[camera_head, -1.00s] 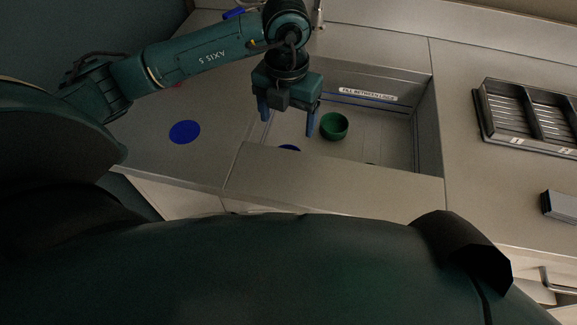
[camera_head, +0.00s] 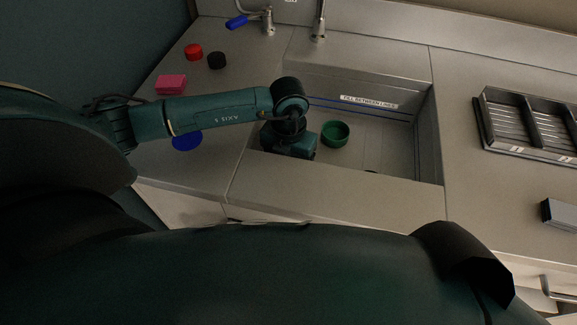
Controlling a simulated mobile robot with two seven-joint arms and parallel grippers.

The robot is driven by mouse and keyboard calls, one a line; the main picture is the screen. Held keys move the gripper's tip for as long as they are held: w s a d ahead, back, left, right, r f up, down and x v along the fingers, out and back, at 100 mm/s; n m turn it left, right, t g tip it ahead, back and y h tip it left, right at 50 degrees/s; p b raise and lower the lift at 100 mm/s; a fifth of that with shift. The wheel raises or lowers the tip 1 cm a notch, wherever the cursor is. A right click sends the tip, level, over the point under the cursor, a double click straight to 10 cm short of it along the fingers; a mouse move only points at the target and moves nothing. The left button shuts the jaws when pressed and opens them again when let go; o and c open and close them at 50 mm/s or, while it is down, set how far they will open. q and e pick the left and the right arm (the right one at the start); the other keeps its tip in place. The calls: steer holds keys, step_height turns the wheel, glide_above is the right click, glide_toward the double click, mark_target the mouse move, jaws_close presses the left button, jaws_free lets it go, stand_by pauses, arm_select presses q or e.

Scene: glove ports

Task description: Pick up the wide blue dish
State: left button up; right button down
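No blue dish can be made out in the sink basin (camera_head: 390,150) now; the part of the basin under my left gripper is hidden. My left gripper (camera_head: 290,148) is down inside the left part of the basin, near its front wall. Its fingers are hidden, so I cannot tell whether they are open or hold anything. A flat round blue shape (camera_head: 187,143) lies on the counter left of the sink, partly covered by my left arm. My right gripper is not in view.
A green bowl (camera_head: 335,138) stands in the basin just right of my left gripper. A pink block (camera_head: 171,84), a red round piece (camera_head: 193,51) and a black one (camera_head: 217,61) lie at the back left. A grey divided tray (camera_head: 528,125) is on the right counter.

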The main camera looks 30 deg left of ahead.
arm_select(q)
steer(key=shift+f, duration=0.25)
steer(key=c, duration=0.7)
steer(key=shift+r, duration=0.1)
steer(key=shift+c, duration=0.2)
